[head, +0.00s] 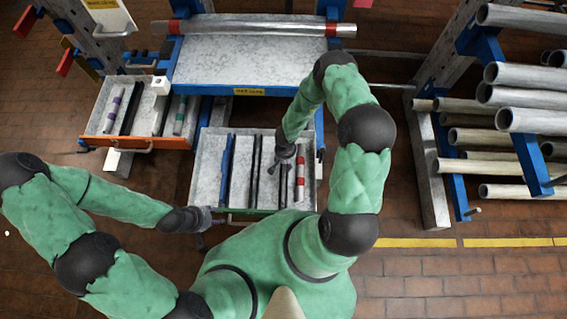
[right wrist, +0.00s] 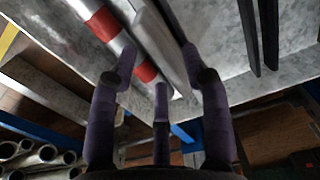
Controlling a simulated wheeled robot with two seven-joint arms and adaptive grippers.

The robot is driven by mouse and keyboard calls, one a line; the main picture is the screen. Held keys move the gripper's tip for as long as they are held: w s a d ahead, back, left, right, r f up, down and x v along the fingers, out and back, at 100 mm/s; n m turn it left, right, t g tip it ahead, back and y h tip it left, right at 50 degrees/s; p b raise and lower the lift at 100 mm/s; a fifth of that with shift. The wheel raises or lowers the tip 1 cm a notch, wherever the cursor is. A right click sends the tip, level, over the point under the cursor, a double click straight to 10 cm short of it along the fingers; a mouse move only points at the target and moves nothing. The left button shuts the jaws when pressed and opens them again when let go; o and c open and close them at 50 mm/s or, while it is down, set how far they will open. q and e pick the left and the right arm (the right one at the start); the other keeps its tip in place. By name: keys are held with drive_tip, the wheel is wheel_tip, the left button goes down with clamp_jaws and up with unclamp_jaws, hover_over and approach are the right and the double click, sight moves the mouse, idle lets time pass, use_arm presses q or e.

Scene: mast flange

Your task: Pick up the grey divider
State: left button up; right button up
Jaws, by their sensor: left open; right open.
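The grey divider (right wrist: 168,45) is a flat, light grey strip in the open centre drawer (head: 206,150), beside a silver tube with red bands (right wrist: 106,24). My right gripper (right wrist: 160,65) is open, its fingertips close around the near end of the strip; I cannot tell whether they touch it. In the head view my right gripper (head: 285,158) is over the drawer and hides part of the divider (head: 283,190). My left gripper (head: 203,220) is open and empty, just outside the drawer's front left corner.
The centre drawer also holds a blue bar (head: 226,168) and dark bars (head: 254,170). An orange-fronted drawer (head: 122,142) with tubes is at the left. A work surface (head: 245,60) with a long metal tube lies behind. A pipe rack (head: 520,120) stands at the right.

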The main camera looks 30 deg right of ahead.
drive_tip(key=shift+w+d+f+b, duration=0.15)
drive_tip(key=shift+f+b, duration=0.65)
drive_tip(key=shift+f, duration=0.5)
drive_tip(key=shift+w+a+f+b, duration=0.1)
drive_tip(key=shift+f+b, duration=0.65)
drive_tip(key=shift+f, duration=0.55)
clamp_jaws()
